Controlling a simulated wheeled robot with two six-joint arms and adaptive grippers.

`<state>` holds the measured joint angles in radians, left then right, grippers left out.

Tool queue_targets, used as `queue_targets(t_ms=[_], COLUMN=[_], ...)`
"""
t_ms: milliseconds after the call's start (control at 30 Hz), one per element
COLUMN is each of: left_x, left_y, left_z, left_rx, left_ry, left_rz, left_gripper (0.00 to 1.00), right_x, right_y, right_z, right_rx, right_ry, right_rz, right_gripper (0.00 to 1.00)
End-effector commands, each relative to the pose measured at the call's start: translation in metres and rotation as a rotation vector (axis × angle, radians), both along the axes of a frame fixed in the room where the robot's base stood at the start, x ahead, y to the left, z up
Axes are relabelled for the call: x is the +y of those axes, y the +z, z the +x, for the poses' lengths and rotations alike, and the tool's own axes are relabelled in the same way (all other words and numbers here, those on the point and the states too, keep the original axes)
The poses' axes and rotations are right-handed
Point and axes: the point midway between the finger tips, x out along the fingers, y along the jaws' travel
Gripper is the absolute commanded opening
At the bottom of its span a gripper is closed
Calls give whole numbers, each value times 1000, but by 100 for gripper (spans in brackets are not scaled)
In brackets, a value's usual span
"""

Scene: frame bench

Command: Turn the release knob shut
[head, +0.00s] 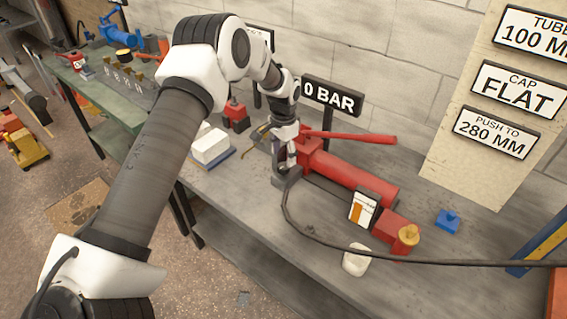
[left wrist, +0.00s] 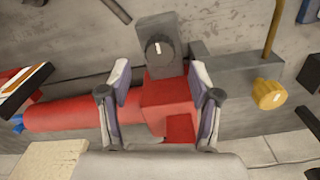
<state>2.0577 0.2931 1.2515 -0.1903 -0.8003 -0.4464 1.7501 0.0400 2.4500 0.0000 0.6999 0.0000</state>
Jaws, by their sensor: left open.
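A red hand pump with a long cylinder (head: 350,180) lies on the bench, its red handle (head: 355,137) above it. In the left wrist view, a round black knob (left wrist: 158,53) with a white mark sits on a grey block at the end of the red body (left wrist: 168,95). It looks like the release knob, and its mark points nearly straight up in the picture. My left gripper (head: 282,160) is over this end of the pump. In the left wrist view its fingers (left wrist: 160,70) are open, one on each side below the knob, not closed on it. The head view hides the knob behind the gripper.
A yellow knob (left wrist: 268,93) sits on a grey block right of the fingers. A "0 BAR" sign (head: 332,96) stands behind the pump. A black hose (head: 340,247) crosses the bench. A white block (head: 210,146) and a blue piece (head: 447,219) lie either side.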

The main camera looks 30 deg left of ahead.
Motion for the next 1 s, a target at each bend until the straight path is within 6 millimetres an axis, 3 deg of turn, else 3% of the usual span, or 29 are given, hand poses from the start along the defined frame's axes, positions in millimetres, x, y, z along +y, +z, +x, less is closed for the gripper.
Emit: queue_targets(t_ms=[100,300,1000], left_x=[0,0,0], left_y=[33,68,73], left_z=[1,1,0], left_rx=[-4,0,2], left_ry=[1,1,1], left_rz=[0,0,0], left_gripper=[64,64,64], right_x=[0,0,0], right_y=[0,0,0], right_z=[0,0,0], right_rx=[0,0,0], right_ry=[0,0,0], right_rz=[0,0,0], right_gripper=[40,40,40])
